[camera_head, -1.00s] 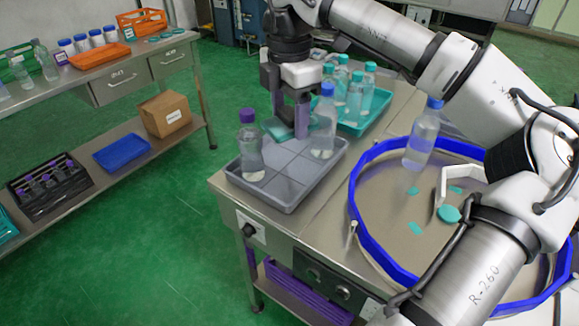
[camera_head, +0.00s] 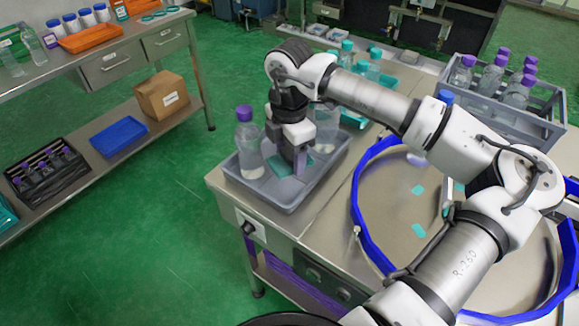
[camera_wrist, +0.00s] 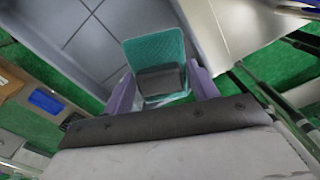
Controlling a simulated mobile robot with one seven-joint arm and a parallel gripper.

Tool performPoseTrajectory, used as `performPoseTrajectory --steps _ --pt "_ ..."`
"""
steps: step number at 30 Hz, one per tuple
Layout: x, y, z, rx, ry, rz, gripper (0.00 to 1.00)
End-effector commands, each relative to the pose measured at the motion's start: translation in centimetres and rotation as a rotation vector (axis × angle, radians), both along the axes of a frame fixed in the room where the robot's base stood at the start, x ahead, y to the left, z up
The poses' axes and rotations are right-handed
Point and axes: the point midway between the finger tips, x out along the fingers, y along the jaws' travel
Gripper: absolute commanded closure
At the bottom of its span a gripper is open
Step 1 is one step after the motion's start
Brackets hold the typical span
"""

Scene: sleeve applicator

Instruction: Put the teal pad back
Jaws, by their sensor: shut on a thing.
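The teal pad (camera_head: 279,166) is between the purple fingers of my gripper (camera_head: 298,162), low over the grey divided tray (camera_head: 258,194). I cannot tell whether the pad touches the tray.
A purple-capped bottle (camera_head: 249,145) stands in the tray left of my gripper, and another clear bottle (camera_head: 327,128) stands right behind it. Teal-capped bottles (camera_head: 372,65) stand farther back. The blue-rimmed turntable (camera_head: 362,215) is to the right, with teal pieces (camera_head: 419,230) on it.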

Motion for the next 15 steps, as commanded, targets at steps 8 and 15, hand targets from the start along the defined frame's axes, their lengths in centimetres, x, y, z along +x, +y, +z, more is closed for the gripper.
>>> performPoseTrajectory --steps 8,15 --pt "-0.1 0.0 -2.8 0.001 0.003 0.000 0.60" --pt "0.0 0.0 -5.7 0.000 0.000 0.000 0.60"
